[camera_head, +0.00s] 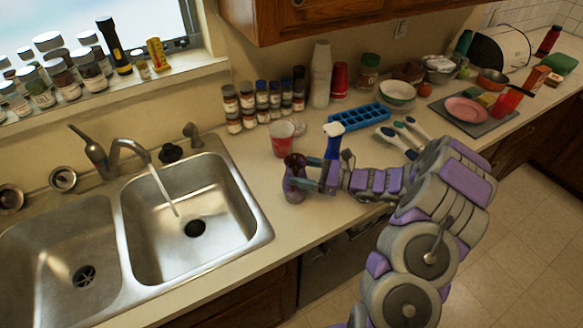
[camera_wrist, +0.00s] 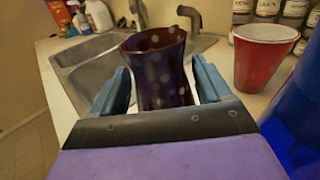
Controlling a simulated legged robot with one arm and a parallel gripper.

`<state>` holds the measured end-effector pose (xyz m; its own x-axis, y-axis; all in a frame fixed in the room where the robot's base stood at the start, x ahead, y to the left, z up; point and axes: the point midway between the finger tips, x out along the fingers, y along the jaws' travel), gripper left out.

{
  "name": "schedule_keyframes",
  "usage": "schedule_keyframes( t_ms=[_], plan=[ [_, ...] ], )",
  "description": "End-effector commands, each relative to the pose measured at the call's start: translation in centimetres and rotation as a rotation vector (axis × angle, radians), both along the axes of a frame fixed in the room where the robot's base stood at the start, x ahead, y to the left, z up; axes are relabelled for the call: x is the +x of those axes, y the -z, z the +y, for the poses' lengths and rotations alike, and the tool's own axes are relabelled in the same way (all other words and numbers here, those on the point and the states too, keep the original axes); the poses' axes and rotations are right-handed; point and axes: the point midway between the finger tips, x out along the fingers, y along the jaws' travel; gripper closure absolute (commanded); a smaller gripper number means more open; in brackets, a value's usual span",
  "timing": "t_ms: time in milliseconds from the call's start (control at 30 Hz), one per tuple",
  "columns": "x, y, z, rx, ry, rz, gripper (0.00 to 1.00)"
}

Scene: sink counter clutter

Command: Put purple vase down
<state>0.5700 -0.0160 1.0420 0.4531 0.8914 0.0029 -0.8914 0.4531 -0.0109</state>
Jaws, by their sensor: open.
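The purple vase (camera_head: 294,179) is dark with pale dots and stands upright on the counter, just right of the sink's right basin. It also shows in the wrist view (camera_wrist: 160,72), between the two blue fingers. My gripper (camera_head: 308,180) is open around the vase, with a visible gap on the right side and a narrow one on the left. The vase's base is hidden behind the gripper body in the wrist view.
A red cup (camera_head: 282,138) stands close behind the vase. A blue bottle with a white top (camera_head: 333,142) is just right of it. The double sink (camera_head: 222,190) with running water lies left. Jars (camera_head: 262,100), an ice tray (camera_head: 358,117) and brushes (camera_head: 400,135) sit further back.

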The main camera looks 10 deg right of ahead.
Motion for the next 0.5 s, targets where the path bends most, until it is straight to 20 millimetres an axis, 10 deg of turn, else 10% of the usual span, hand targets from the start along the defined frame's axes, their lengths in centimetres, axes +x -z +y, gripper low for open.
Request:
schedule_keyframes(
  t_ms=[500],
  plan=[
    [-3.5,0.1,-6.9,0.0,0.001,0.001,0.23]
  ],
)
